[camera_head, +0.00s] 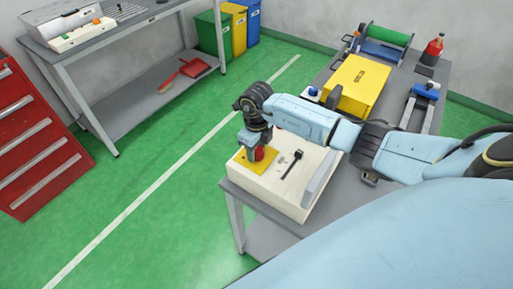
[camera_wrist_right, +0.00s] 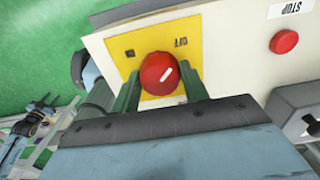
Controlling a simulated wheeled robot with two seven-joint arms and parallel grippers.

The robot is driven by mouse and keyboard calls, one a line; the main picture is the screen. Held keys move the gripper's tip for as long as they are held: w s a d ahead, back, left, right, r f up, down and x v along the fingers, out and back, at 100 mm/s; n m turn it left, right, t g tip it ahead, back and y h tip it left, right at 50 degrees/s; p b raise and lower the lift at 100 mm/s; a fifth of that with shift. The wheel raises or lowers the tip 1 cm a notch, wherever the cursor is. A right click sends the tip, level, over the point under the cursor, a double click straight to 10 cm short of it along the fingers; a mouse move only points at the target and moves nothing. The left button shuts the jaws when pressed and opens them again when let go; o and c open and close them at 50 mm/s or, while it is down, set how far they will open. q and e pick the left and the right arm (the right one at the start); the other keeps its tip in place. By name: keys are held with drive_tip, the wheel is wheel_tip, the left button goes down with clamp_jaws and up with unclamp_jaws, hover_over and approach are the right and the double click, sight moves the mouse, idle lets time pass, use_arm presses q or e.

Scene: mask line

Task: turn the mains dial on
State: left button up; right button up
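The mains dial (camera_wrist_right: 165,76) is a round red knob with a white pointer line, on a yellow plate (camera_wrist_right: 118,38). In the right wrist view the line slants up and right, roughly toward the OFF label (camera_wrist_right: 181,42). My right gripper (camera_wrist_right: 160,78) has one green finger on each side of the dial, with no clear gap. In the head view the gripper (camera_head: 257,152) points down over the yellow plate (camera_head: 246,162) on the cream box (camera_head: 268,184); the dial (camera_head: 260,154) is partly hidden behind it. My left gripper is not in view.
A red STOP button (camera_wrist_right: 284,42) and a black-handled lever (camera_head: 293,162) are on the same box. A yellow box (camera_head: 358,85) stands behind it on the grey bench. A red drawer cabinet (camera_head: 38,140) stands at left. The green floor between is clear.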

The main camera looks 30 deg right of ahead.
drive_tip(key=shift+c, duration=0.9)
